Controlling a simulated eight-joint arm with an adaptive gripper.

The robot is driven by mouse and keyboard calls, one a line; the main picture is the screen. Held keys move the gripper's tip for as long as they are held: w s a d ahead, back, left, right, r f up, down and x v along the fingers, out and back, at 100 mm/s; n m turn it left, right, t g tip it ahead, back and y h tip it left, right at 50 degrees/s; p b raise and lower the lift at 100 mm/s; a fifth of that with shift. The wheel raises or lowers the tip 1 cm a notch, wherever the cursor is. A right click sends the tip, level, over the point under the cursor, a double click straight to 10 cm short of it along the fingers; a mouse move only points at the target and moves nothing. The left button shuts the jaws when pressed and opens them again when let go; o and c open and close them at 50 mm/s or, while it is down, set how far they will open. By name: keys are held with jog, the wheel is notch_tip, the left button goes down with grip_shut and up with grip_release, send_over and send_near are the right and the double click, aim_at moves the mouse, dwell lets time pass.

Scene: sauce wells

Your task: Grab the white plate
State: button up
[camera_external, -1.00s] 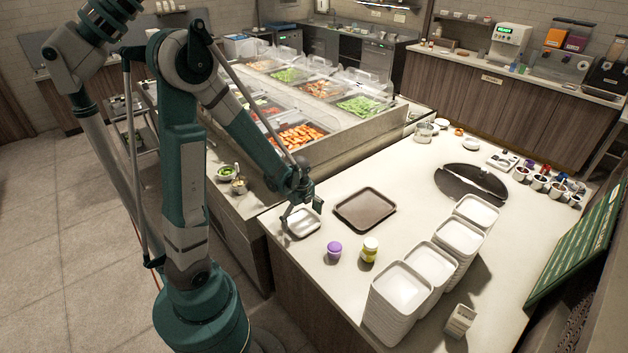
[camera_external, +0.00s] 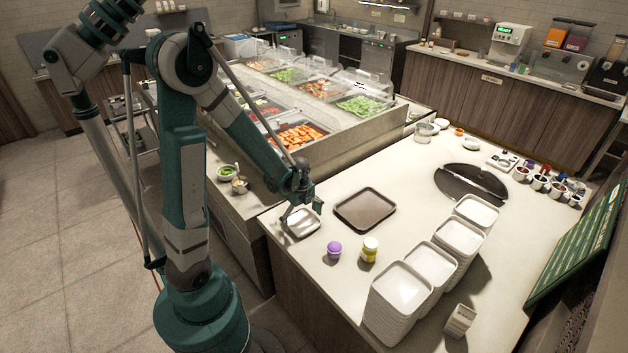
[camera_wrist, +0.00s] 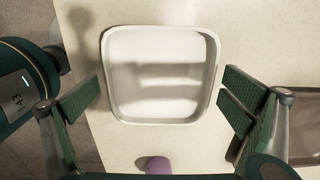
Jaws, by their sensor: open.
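A single square white plate (camera_external: 301,223) with a raised rim lies flat near the left edge of the pale counter. It fills the middle of the wrist view (camera_wrist: 160,75). My gripper (camera_external: 302,208) is over this plate. In the wrist view my gripper (camera_wrist: 160,105) is open, with one green finger beside the plate's left side and the other beside its right side. The right finger looks very close to the rim; whether it touches I cannot tell. Nothing is between the fingers but the plate below or between them; the exact height is unclear.
A brown tray (camera_external: 364,209) lies just right of the plate. A purple-topped jar (camera_external: 334,250) and a yellow-labelled jar (camera_external: 369,250) stand in front. Stacks of white square plates (camera_external: 400,290) stand at the right. The food bar (camera_external: 330,145) is behind.

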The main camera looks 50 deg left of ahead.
aim_at(302, 224)
dwell(0.4)
jog(key=c, duration=0.9)
jog(key=shift+r, duration=0.2)
jog(key=shift+r+p, duration=0.2)
jog(key=shift+p, duration=0.2)
jog(key=shift+r+p, duration=0.95)
jog(key=shift+r, duration=3.9)
